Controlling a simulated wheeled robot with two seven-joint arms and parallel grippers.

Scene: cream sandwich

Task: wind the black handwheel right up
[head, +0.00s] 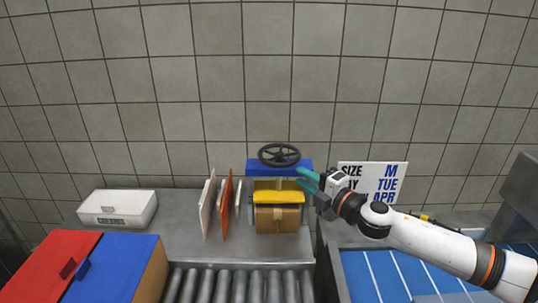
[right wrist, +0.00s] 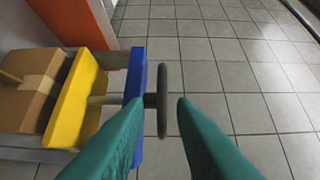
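The black handwheel (head: 279,155) lies flat on top of a blue-beamed press (head: 293,165). It shows edge-on in the right wrist view (right wrist: 162,115), on its shaft beyond the blue beam (right wrist: 134,75). The yellow press plate (head: 276,198) is low, at the top of a cardboard box (head: 277,218); whether it touches the box I cannot tell. My right gripper (head: 298,177) has teal fingers, open and empty, just right of the press near the wheel. In the right wrist view (right wrist: 162,103) the wheel's edge appears between the fingertips; contact is unclear. My left gripper is out of view.
Upright white and orange panels (head: 227,205) stand left of the press. A white labelled box (head: 118,208) is farther left, with red and blue lids (head: 110,270) in front. Rollers (head: 240,286) run before the press. A date sign (head: 373,180) stands behind my right arm.

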